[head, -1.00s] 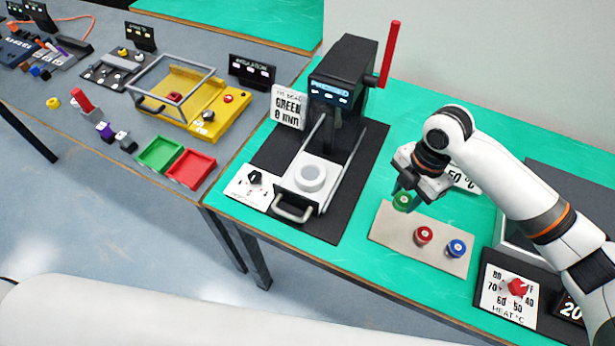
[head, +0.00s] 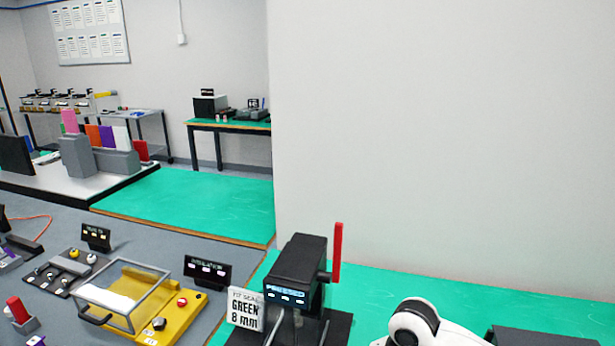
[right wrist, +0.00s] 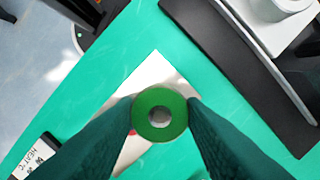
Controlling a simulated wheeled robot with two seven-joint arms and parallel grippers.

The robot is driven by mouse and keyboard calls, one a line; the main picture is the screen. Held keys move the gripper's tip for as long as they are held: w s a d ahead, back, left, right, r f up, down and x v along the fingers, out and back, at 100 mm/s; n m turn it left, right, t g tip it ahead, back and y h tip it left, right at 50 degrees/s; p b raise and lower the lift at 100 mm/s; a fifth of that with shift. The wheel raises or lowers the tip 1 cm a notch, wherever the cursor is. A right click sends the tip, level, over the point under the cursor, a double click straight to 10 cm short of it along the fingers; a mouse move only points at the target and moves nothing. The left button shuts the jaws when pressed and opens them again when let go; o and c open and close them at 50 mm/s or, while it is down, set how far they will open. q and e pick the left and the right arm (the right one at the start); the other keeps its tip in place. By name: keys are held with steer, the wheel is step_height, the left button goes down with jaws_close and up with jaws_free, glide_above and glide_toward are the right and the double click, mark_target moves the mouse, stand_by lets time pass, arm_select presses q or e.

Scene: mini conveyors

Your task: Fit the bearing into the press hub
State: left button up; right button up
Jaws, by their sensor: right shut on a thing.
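In the right wrist view my right gripper (right wrist: 160,114) is shut on the green bearing (right wrist: 160,96), a ring with a hole in its middle, with one dark finger on each side. A pale board (right wrist: 152,72) lies beneath; how high the bearing is above it I cannot tell. The press hub (right wrist: 290,5) is partly seen at the top right corner, apart from the bearing. In the head view the black press (head: 300,275) has its red lever (head: 337,252) upright and a sign (head: 245,309) reading GREEN 8 mm. Its hub is out of that view. My left gripper is not in view.
A yellow machine (head: 175,318) with a clear lid stands left of the press. The press's dark base (right wrist: 235,60) is at the right in the right wrist view. A heater panel (right wrist: 38,157) is at the lower left. Green bench top (right wrist: 105,75) is bare between.

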steer(key=s+d+r+m+t, duration=0.1)
steer(key=s+r+m, duration=0.3)
steer(key=m, duration=0.7)
steer(key=s+d+r+m+t+h, duration=0.1)
steer(key=s+d+r+m, duration=0.2)
steer(key=m, duration=0.9)
steer(key=shift+s+d+r+m, duration=0.3)
steer(key=shift+s+d+r, duration=0.1)
steer(key=shift+d, duration=0.15)
